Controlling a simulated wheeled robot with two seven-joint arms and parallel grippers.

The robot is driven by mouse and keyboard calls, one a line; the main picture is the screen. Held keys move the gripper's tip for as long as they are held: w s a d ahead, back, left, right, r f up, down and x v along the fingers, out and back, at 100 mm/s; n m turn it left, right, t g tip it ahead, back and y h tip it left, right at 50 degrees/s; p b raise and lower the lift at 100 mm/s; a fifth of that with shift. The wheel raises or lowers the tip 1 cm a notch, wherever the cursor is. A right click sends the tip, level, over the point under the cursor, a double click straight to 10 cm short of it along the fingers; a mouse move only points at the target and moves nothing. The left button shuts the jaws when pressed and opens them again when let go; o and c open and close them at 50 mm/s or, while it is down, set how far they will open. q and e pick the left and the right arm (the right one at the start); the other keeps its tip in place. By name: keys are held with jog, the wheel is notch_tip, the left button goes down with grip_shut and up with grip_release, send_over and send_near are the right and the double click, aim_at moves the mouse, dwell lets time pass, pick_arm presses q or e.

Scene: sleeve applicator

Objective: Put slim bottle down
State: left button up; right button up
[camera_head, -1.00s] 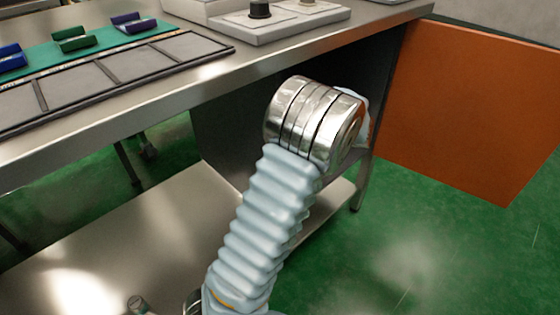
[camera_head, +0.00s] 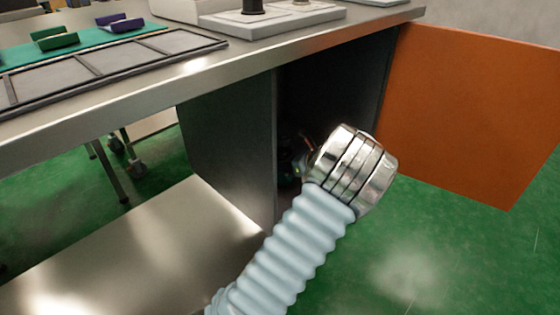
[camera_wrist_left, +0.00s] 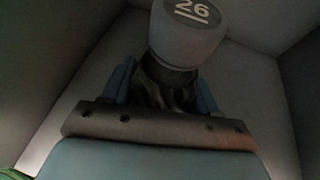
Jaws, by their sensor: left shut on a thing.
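The slim bottle (camera_wrist_left: 187,42) shows in the left wrist view as a rounded grey top marked "26" above a darker, shadowed part. My left gripper (camera_wrist_left: 163,88) is shut on it, with blue fingers on both sides. Its lower part is hidden by the gripper. In the head view my left wrist is at the mouth of the dark cabinet (camera_head: 325,85) under the worktop. The gripper and bottle beyond it are mostly hidden in shadow there. I cannot tell whether the bottle touches a surface. My right gripper is not in view.
The orange cabinet door (camera_head: 470,115) stands open at the right. The steel worktop (camera_head: 215,72) overhangs the cabinet and carries a framed tray (camera_head: 150,40) and coloured holders. A steel lower shelf (camera_head: 150,255) is bare at the left. Plain grey walls surround the gripper in the wrist view.

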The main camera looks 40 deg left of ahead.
pick_arm(q)
jog(key=shift+f, duration=0.1)
jog(key=o, duration=1.3)
jog(key=shift+c, duration=0.2)
jog(key=shift+d+r, duration=0.2)
jog(key=shift+r, duration=0.05)
jog(key=p+v, duration=0.1)
jog(key=v, duration=1)
jog(key=shift+d+p, duration=0.3)
jog(key=shift+p, duration=0.05)
jog(key=shift+w+r, duration=0.1)
